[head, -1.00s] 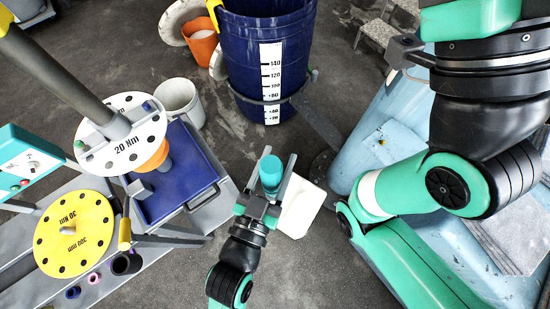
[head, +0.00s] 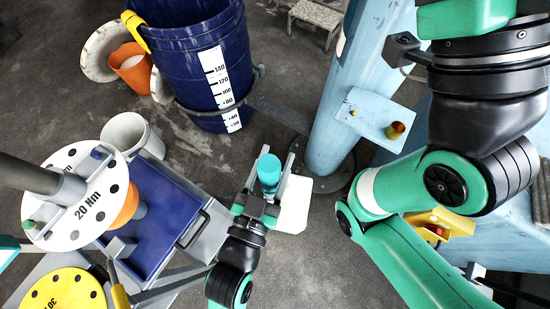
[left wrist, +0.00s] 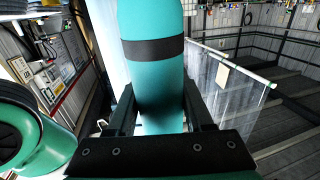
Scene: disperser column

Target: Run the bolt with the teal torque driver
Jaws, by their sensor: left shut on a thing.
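The teal torque driver (head: 268,168) has a rounded teal body. My left gripper (head: 263,190) is shut around it and holds it raised above the floor, low in the middle of the head view. In the left wrist view the teal driver (left wrist: 152,60) has a dark band and stands between the two dark fingers of my left gripper (left wrist: 158,112). I cannot make out the bolt for certain. My right arm shows at the right of the head view, but its gripper is not in view.
A blue barrel (head: 180,50) stands at the back left. A white 20 Nm disc (head: 60,205) and blue tray (head: 165,225) stand left.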

